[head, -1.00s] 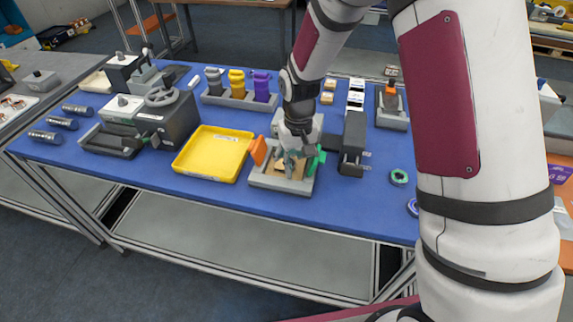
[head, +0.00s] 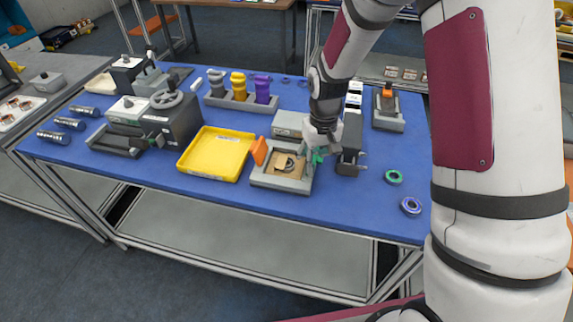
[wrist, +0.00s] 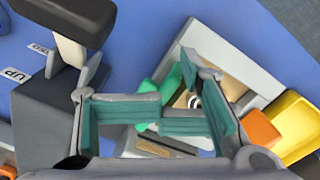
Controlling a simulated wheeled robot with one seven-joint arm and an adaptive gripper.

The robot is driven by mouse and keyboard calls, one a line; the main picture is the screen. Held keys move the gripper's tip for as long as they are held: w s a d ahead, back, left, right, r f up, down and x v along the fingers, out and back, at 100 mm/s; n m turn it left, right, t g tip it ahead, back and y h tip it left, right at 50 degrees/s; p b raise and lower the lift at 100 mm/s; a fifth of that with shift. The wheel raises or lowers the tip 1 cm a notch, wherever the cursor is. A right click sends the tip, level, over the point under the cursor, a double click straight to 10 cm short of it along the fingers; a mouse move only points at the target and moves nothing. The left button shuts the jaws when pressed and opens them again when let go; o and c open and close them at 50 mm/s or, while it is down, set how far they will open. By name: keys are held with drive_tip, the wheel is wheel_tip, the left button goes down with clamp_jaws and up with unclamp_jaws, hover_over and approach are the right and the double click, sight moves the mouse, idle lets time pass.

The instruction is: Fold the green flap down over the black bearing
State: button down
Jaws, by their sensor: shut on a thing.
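The grey fixture (head: 283,184) stands on the blue table with a tan bed inside; its pale rim shows in the wrist view (wrist: 235,52). The black bearing (head: 287,163) lies on the bed and is partly seen between my fingers in the wrist view (wrist: 195,101). The green flap (head: 318,157) stands raised at the fixture's right side; part of it shows in the wrist view (wrist: 171,84). My gripper (head: 313,153) is at this flap, with its teal-padded fingers (wrist: 161,120) closed in on it. The fingers hide much of the contact.
An orange flap (head: 260,151) stands raised on the fixture's left side, beside the yellow tray (head: 214,155). A dark grey device (head: 350,146) stands close to the right of my gripper. Green (head: 393,177) and blue (head: 411,206) rings lie farther right, with bare table around them.

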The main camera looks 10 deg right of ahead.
drive_tip(key=shift+s+d+r, duration=0.2)
drive_tip(key=shift+d, duration=0.15)
drive_tip(key=shift+s+d+r, duration=0.15)
drive_tip(key=shift+d, duration=0.2)
wheel_tip(320, 180, up, 8)
drive_tip(key=p, duration=0.2)
drive_tip(key=shift+p, duration=0.35)
drive_tip(key=s+r+t, duration=0.1)
drive_tip(key=s+r, duration=0.3)
drive_tip(key=r, duration=0.3)
drive_tip(key=s+r+t, duration=0.1)
drive_tip(key=s+r, duration=0.3)
drive_tip(key=r, duration=0.4)
drive_tip(key=s+r+t, duration=0.1)
drive_tip(key=s+r, duration=0.2)
drive_tip(key=s, duration=0.5)
drive_tip(key=s+d+r+m+t+b, duration=0.1)
drive_tip(key=s+r, duration=0.3)
drive_tip(key=s, duration=0.4)
drive_tip(key=shift+d+t, duration=0.2)
drive_tip(key=shift+t, duration=0.6)
drive_tip(key=shift+s, duration=0.1)
